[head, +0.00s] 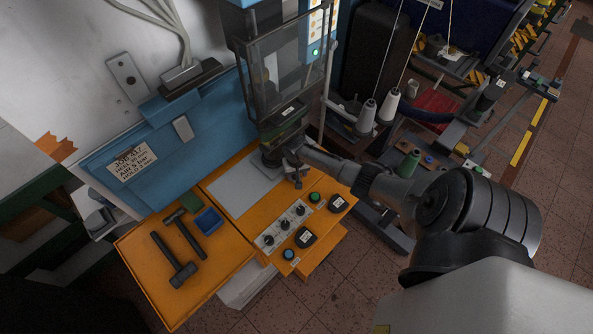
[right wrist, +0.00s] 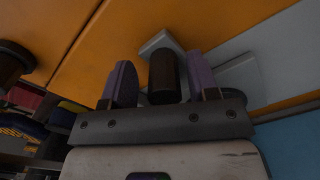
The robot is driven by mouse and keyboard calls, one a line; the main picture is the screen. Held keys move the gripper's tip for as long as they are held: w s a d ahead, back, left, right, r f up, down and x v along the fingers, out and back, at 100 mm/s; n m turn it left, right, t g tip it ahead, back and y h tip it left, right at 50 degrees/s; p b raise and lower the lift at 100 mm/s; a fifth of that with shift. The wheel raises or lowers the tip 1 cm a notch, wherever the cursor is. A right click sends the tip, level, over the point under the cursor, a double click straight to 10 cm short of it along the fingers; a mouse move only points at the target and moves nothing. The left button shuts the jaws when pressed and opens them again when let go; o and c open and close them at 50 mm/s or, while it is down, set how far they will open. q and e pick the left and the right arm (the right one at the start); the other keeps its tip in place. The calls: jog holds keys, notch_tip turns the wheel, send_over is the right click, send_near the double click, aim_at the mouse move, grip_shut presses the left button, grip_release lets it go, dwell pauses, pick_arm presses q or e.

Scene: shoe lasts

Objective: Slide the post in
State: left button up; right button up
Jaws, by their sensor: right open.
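The post (right wrist: 163,72) is a dark, brownish cylinder in the right wrist view, with a small grey square plate (right wrist: 158,42) at its far end. My right gripper (right wrist: 158,64) is open, with one purple finger on each side of the post and a visible gap on both sides. In the head view my right gripper (head: 288,165) is low under the machine's clear guard (head: 288,75), above the orange bench. The post is hard to make out there. What the post slides into cannot be told. My left gripper is in neither view.
The orange bench (head: 215,260) carries two hammers (head: 176,262), a blue tray (head: 208,220) and a grey plate (head: 240,188). Knobs and buttons (head: 285,225) line its front right. Thread cones (head: 390,103) stand on a rack at the right. Tiled floor is free in front.

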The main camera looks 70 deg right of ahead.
notch_tip(320, 180, up, 12)
jog(key=shift+f+p, duration=0.1)
jog(key=shift+p, duration=0.8)
notch_tip(320, 180, up, 2)
jog(key=s+a+r+n+p, duration=0.1)
jog(key=s+a+n+p, duration=0.15)
jog(key=a, duration=0.45)
jog(key=s+a+r+n+t+p, duration=0.1)
jog(key=s+a+n, duration=0.25)
jog(key=a, duration=0.45)
jog(key=s+a+r+n+p, duration=0.1)
jog(key=s+a+n, duration=0.15)
jog(key=a, duration=0.45)
jog(key=s+a+r+n+t+p, duration=0.2)
jog(key=s+a+r+n, duration=0.1)
jog(key=s+a+r, duration=0.5)
jog(key=a+r, duration=0.3)
jog(key=r, duration=0.1)
jog(key=shift+s+a+r+n+t+p, duration=0.15)
jog(key=shift+s+r+n+t+p, duration=0.15)
jog(key=shift+s+n+p, duration=0.1)
